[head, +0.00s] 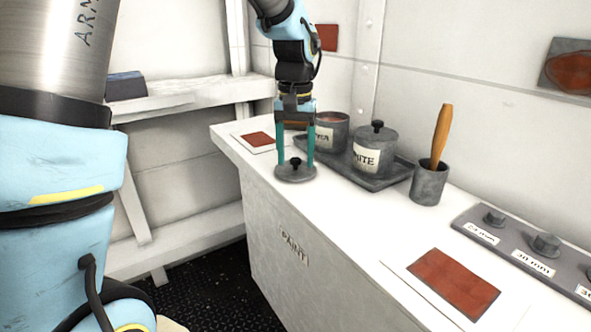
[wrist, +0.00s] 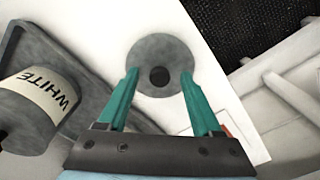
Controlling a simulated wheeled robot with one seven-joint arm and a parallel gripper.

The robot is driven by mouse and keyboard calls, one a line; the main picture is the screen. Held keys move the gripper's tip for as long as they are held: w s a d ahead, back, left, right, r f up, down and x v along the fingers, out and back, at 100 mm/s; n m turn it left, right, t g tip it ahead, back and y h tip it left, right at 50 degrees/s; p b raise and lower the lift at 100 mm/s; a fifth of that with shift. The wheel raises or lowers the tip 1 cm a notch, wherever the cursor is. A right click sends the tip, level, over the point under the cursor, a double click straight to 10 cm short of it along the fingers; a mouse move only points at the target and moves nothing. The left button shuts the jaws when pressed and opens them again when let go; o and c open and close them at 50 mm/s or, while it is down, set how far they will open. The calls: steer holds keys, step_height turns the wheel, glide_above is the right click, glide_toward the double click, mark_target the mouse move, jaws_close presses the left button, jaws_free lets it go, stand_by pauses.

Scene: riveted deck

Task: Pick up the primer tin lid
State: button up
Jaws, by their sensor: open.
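The primer tin lid (head: 296,174) is a round grey disc with a black knob, lying flat on the white counter near its front edge. It also shows in the wrist view (wrist: 160,51), with its dark knob between and just beyond my fingertips. My gripper (head: 296,160) is open and points down over the lid, one teal finger to each side of the knob. In the wrist view my gripper (wrist: 161,77) holds nothing. I cannot tell whether the fingertips touch the lid. An open tin (head: 331,131), its label partly hidden, stands on the tray behind the lid.
A dark tray (head: 372,183) holds the open tin and a lidded tin marked WHITE (head: 374,150). A grey cup (head: 429,183) with a wooden-handled tool stands to the right. The counter front is clear.

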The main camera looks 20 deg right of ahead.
jaws_close()
stand_by(0.3)
stand_by(0.3)
